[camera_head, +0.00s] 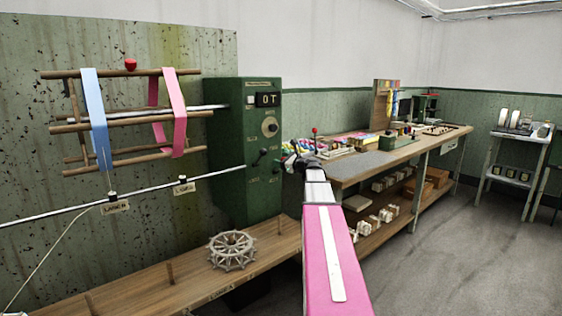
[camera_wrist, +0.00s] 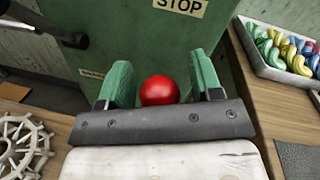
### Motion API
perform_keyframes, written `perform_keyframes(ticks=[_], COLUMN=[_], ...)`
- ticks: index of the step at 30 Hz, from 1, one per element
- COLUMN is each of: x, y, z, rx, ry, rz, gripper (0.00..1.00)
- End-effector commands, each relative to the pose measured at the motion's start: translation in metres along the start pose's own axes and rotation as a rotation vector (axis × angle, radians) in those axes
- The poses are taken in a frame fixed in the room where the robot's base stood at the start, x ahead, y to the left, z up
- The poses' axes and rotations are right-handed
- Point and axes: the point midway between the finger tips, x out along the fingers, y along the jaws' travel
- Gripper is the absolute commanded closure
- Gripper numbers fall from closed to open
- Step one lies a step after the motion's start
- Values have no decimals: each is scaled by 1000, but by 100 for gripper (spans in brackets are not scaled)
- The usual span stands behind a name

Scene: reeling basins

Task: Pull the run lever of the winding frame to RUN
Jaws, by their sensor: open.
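The winding frame's green cabinet (camera_head: 240,130) stands at the middle left in the head view, with a display, a dial and small labels. A red ball knob on a thin stalk (camera_head: 314,130) shows just above my gripper (camera_head: 300,160); it looks like the run lever's knob. In the wrist view the red knob (camera_wrist: 160,90) lies between the green finger pads of my gripper (camera_wrist: 160,85), which is open around it. Whether a pad touches it I cannot tell. A STOP label (camera_wrist: 180,6) is on the cabinet beyond the knob. The lever's shaft is hidden in the wrist view.
A black handle (camera_wrist: 62,32) sticks out of the cabinet at upper left. A grey spoked wheel (camera_head: 232,250) lies on the wooden bench (camera_head: 160,285). A tray of coloured skeins (camera_wrist: 285,50) lies on the right bench. The floor (camera_head: 440,235) at right is clear.

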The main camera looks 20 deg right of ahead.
Motion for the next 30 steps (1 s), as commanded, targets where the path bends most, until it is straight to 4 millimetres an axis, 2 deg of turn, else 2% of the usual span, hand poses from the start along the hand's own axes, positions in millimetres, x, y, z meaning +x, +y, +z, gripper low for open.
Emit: perform_keyframes(ticks=[9,10,15,23,30], x=[3,3,3,2,-6], y=[0,0,0,1,4], z=[0,0,0,-1,-6], rx=[0,0,0,-3,-15], ry=[0,0,0,-13,-104], rz=[0,0,0,-5,-37], gripper=[41,44,99,100,100])
